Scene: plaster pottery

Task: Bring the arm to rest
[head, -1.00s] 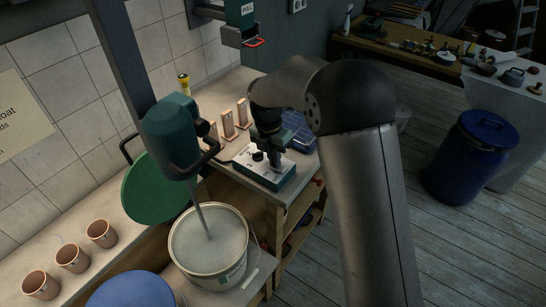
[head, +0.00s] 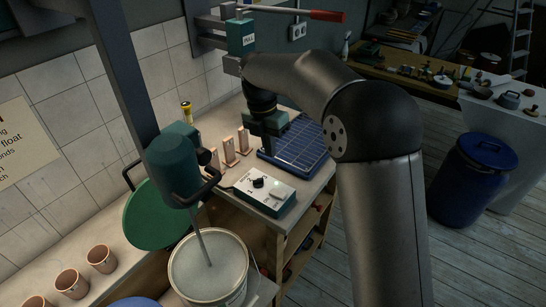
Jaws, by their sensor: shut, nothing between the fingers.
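My gripper (head: 270,148) is shut and empty. It points down over the blue gridded tray (head: 303,148) on the bench, behind the control box; its fingertips are small and dark here. My arm bends from the right foreground up and over to it. The control box (head: 266,188) has a white top with a black dial and a teal side. The gripper is apart from the box, whose top is in clear view.
A teal mixer (head: 172,165) stands over a white bucket (head: 208,270), its rod inside. A red-handled lever (head: 312,15) juts out above my arm. Small upright blocks (head: 228,152) stand left of the tray. A blue barrel (head: 474,180) stands on the floor at right.

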